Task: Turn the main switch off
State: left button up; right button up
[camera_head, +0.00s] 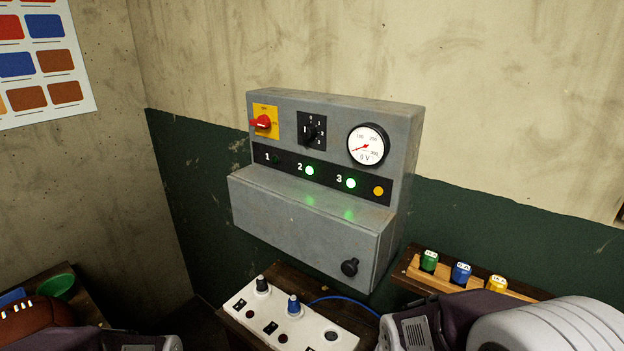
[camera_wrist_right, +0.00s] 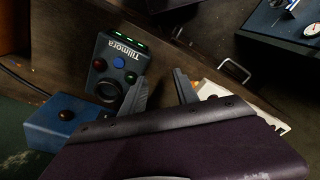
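The main switch appears to be the red rotary handle (camera_head: 262,122) on a yellow plate, at the upper left of the grey control box (camera_head: 310,230) on the wall. Its handle lies roughly sideways; the small lettering around it is too blurred to read. My right gripper (camera_wrist_right: 163,83) shows in the right wrist view with its two fingers apart and nothing between them. In the head view only parts of my arms show at the bottom edge, well below and away from the switch. My left gripper's fingers are out of view.
The box also has a black selector (camera_head: 312,130), a dial (camera_head: 368,145), lamps 2 and 3 lit green, lamp 1 dark, and a black knob (camera_head: 350,267). Below are a white knob panel (camera_head: 285,325) and a wooden rack (camera_head: 435,283) with coloured plugs. A brown ball (camera_head: 38,318) lies left.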

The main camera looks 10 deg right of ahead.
aim_at(263, 122)
jog(key=i+j, duration=0.2)
jog(key=i+j+z, duration=0.15)
jog(key=j, duration=0.3)
jog(key=i+j, duration=0.15)
jog(key=j, duration=0.2)
jog(key=i+j+z, duration=0.15)
jog(key=j, duration=0.2)
